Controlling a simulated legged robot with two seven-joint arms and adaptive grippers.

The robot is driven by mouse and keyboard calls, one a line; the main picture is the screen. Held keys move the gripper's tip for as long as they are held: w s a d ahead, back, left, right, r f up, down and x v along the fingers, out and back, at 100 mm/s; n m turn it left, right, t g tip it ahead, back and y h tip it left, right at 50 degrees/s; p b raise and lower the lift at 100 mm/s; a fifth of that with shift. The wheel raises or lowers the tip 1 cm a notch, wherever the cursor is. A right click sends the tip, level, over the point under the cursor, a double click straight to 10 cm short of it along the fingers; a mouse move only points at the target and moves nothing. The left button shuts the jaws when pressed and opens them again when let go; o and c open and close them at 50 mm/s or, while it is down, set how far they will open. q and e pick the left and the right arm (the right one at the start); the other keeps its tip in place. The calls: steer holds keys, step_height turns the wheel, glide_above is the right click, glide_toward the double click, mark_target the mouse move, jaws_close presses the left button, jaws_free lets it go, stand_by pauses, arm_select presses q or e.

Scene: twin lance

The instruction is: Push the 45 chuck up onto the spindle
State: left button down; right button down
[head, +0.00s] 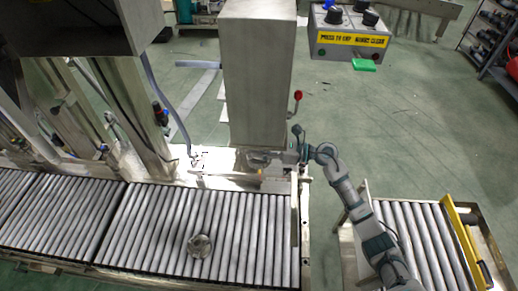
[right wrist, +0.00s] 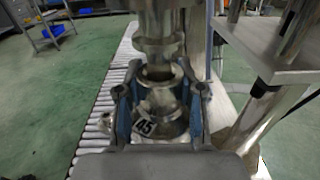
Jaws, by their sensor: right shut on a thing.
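The 45 chuck (right wrist: 150,122), a round metal piece with a "45" label, stands upright between the fingers of my right gripper (right wrist: 160,97) in the right wrist view. The gripper is shut on it, with blue-padded fingers on both sides. The steel spindle (right wrist: 160,42) comes down from above, directly over the chuck. Its narrow lower end reaches the chuck's top opening; I cannot tell how deep it sits. In the head view my right gripper (head: 262,158) is at the foot of the grey machine column, and the chuck is hard to make out there. My left gripper is not in view.
Another round metal piece (head: 200,245) lies on the roller conveyor (head: 150,225). The tall machine column (head: 257,75) stands behind my right gripper. A control box (head: 350,38) is at top right. A second roller table (head: 425,240) stands at right. Green floor is open between.

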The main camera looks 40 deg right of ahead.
steer(key=shift+r+p, duration=0.6)
steer(key=shift+r, duration=0.75)
steer(key=c, duration=0.7)
jaws_free()
steer(key=shift+o, duration=0.2)
steer(key=shift+f, duration=0.1)
steer(key=shift+f, duration=0.1)
steer(key=shift+s+d, duration=0.3)
steer(key=shift+s, duration=0.05)
steer(key=v, duration=1.1)
